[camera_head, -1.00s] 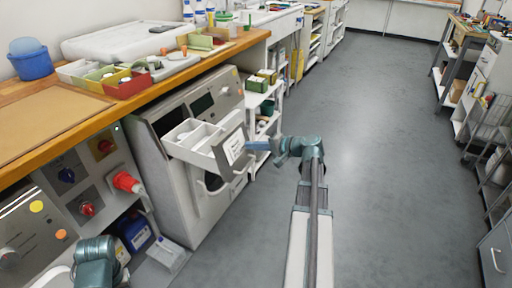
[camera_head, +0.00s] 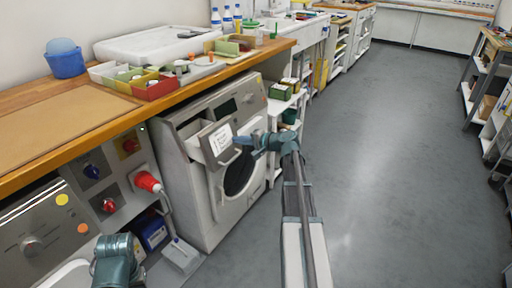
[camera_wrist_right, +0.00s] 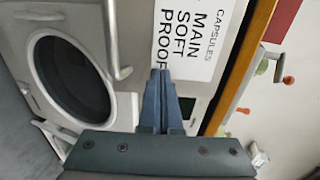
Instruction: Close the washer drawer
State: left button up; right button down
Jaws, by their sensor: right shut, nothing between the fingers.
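The washer drawer (camera_head: 205,150) is a grey-fronted drawer with a white label (camera_head: 220,139), at the upper left of the white washer (camera_head: 205,208). It sticks out a little from the washer's front. My right gripper (camera_head: 240,141) is shut and empty, with its fingertips at the drawer front beside the label. In the right wrist view the fingers (camera_wrist_right: 161,78) overlap the edge of the printed label (camera_wrist_right: 190,35); I cannot tell whether they touch. Part of my left arm shows at the lower left, but its gripper is not visible.
The round washer door (camera_head: 240,172) is below and right of the drawer. A wooden worktop (camera_head: 60,140) with trays and bins runs above the washer. The grey floor on the right is clear.

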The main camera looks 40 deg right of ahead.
jog(key=w+a, duration=0.1)
jog(key=w, duration=0.2)
jog(key=w+a, duration=0.2)
jog(key=w, duration=0.2)
jog(key=w+a, duration=0.1)
jog(key=w, duration=0.3)
jog(key=shift+w+a, duration=0.1)
jog(key=shift+a, duration=0.15)
pick_arm(q)
jog(key=shift+s, duration=0.1)
pick_arm(e)
jog(key=shift+w, duration=0.2)
jog(key=shift+w+a+r, duration=0.1)
jog(key=shift+r, duration=0.05)
pick_arm(q)
jog(key=shift+r, duration=0.1)
